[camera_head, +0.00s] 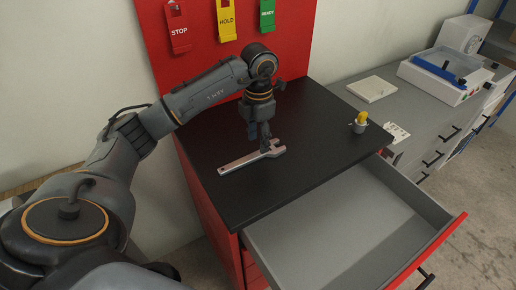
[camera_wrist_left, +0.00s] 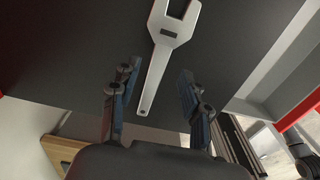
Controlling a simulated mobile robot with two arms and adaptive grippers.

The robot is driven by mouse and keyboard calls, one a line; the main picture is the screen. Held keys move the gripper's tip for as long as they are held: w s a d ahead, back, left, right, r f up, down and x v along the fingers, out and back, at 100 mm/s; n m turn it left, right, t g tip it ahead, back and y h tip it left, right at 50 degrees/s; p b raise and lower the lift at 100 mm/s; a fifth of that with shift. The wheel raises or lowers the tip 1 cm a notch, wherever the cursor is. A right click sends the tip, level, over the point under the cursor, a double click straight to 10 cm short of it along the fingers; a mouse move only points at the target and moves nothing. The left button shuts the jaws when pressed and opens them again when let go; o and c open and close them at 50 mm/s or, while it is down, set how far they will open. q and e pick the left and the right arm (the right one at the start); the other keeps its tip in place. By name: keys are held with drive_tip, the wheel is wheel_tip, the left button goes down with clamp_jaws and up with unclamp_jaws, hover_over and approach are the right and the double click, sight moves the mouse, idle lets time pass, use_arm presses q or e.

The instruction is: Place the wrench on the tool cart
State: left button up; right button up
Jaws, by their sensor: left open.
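A silver open-ended wrench (camera_head: 250,158) lies flat on the black top of the red tool cart (camera_head: 325,157). Its jaw end points right and its handle points left in the head view. My left gripper (camera_head: 260,143) is just above the wrench near its jaw end. In the left wrist view, the wrench (camera_wrist_left: 162,60) shows between and beyond the two fingers of my left gripper (camera_wrist_left: 155,95), which are spread apart and empty. The fingers partly hide the wrench in the head view.
The cart's top drawer (camera_head: 345,235) is pulled out and empty. A red back panel (camera_head: 225,50) rises behind, with STOP, HOLD and READY tags. A grey counter (camera_head: 430,110) is at right.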

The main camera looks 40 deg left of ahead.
sight(258, 153)
use_arm(q)
wheel_tip(258, 153, up, 8)
idle(0.7)
